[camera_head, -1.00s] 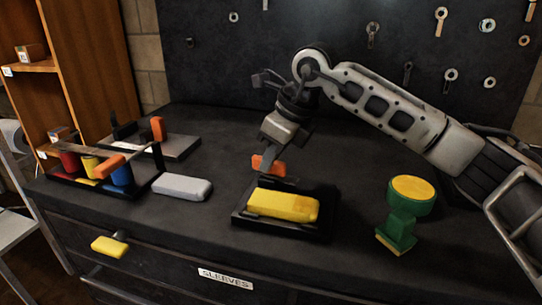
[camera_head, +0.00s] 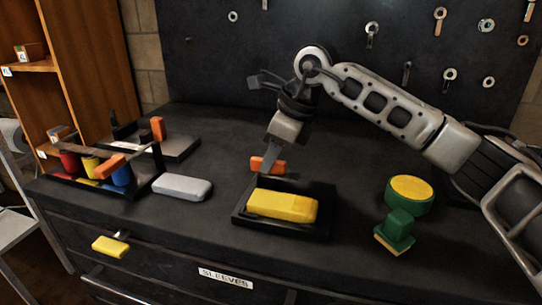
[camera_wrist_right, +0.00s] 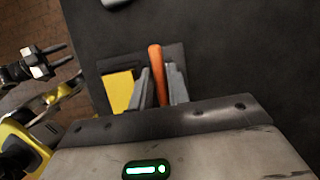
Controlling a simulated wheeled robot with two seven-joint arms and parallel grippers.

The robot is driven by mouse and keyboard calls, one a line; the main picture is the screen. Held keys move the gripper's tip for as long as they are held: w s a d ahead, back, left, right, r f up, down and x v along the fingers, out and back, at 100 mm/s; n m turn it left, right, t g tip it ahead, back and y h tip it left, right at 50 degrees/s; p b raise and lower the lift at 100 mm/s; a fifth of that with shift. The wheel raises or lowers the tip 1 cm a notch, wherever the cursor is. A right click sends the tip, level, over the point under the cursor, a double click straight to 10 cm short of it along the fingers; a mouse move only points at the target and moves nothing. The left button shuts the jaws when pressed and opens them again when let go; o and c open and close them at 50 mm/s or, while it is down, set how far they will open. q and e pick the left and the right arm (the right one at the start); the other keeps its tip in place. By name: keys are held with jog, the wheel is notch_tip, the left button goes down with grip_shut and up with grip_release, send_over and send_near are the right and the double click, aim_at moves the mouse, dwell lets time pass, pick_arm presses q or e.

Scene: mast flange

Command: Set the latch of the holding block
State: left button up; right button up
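The holding block (camera_head: 240,221) is a low black block on the bench with a yellow piece (camera_head: 284,205) lying in it. Its orange latch handle (camera_head: 262,165) stands at the block's back left corner and also shows in the right wrist view (camera_wrist_right: 155,58). My right gripper (camera_head: 272,160) points down at the latch from above. In the right wrist view its two grey fingers (camera_wrist_right: 160,75) stand apart on either side of the orange handle, with a narrow gap; firm contact is not visible. My left gripper (camera_wrist_right: 66,54) shows only in the right wrist view, away from the bench, its fingers apart.
A grey rounded bar (camera_head: 182,187) lies left of the block. Further left is a rack (camera_head: 142,186) with red, yellow and blue cylinders and an orange handle. A green stand with a yellow top (camera_head: 411,190) is on the right. A yellow drawer handle (camera_head: 110,247) sticks out in front.

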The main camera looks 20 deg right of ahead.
jog(key=shift+o, duration=1.2)
jog(key=v, duration=1.6)
jog(key=shift+d, duration=0.1)
